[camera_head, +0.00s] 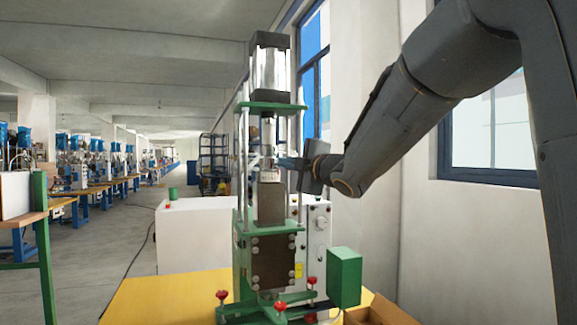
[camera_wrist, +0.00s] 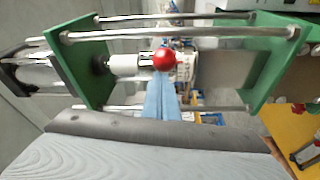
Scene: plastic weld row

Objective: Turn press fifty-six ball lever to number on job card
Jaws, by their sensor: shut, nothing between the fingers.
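The press (camera_head: 272,205) stands on the yellow table, a green and dark frame with clear upper rods and a cylinder on top. In the wrist view it lies sideways, with green plates (camera_wrist: 88,62) joined by metal rods. A red ball (camera_wrist: 164,59), apparently the ball lever's end, shows in front of a white round part (camera_wrist: 186,66). My gripper (camera_head: 284,161) reaches in from the right at the press's upper section. Its blue fingers (camera_wrist: 162,92) are shut and empty, their tips at or just beside the ball; I cannot tell whether they touch. No job card or number is readable.
The yellow table (camera_head: 165,298) carries the press, and a green box (camera_head: 344,277) juts out at its right. Red knobs (camera_head: 222,295) sit on the base. A grey control box (camera_head: 318,228) stands behind. Metal rods run close around the fingers. The aisle at left is open.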

